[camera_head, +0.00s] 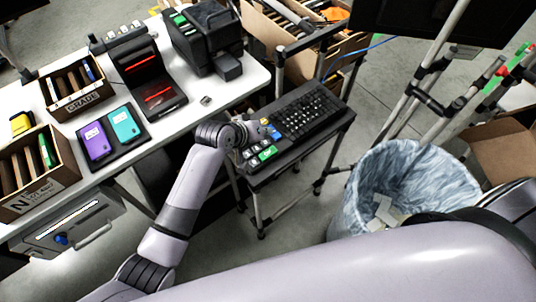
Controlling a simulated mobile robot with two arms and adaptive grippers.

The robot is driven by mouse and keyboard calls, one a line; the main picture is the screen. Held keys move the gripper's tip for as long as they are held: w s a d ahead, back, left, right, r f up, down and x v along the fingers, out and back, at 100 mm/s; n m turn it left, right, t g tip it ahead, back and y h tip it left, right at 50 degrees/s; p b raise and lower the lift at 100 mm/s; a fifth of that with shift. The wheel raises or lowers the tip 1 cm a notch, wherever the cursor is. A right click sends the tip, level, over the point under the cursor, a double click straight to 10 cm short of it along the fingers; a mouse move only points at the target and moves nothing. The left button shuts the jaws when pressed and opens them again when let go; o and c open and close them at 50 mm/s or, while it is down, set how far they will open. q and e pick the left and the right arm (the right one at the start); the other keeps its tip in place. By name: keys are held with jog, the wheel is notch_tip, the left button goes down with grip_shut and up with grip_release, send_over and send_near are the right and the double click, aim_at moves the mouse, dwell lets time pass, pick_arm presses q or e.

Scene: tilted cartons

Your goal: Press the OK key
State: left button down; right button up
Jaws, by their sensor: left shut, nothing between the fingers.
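A black keyboard (308,108) lies on a small dark stand beside the white table. At the stand's near left end is a group of larger keys, with a green key (268,153) carrying white marks too small to read for certain; it looks like the OK key. My left gripper (256,132) is shut and empty, just above and behind these keys, at the keyboard's left end. Whether it touches any key I cannot tell. My wrist partly hides the stand's left edge. My right gripper is not in view; only my arm parts fill the lower right.
The white table (195,100) holds a black printer (203,38), a scanner with red lights (150,80), purple and teal devices, and cartons. A bin with a blue-grey liner (430,180) stands right of the stand. Metal poles rise at the upper right.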

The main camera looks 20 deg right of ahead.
pick_arm(q)
jog(key=b, duration=0.4)
send_over(266, 151)
notch_tip(266, 151, down, 4)
jog(key=shift+a+f, duration=0.1)
jog(key=shift+f, duration=0.1)
jog(key=shift+f+b, duration=0.55)
jog(key=shift+f, duration=0.6)
jog(key=shift+f, duration=0.4)
jog(key=shift+f, duration=0.45)
dwell(0.5)
jog(key=shift+r, duration=0.1)
jog(key=shift+s+r+p, duration=0.1)
jog(key=shift+r+p, duration=0.7)
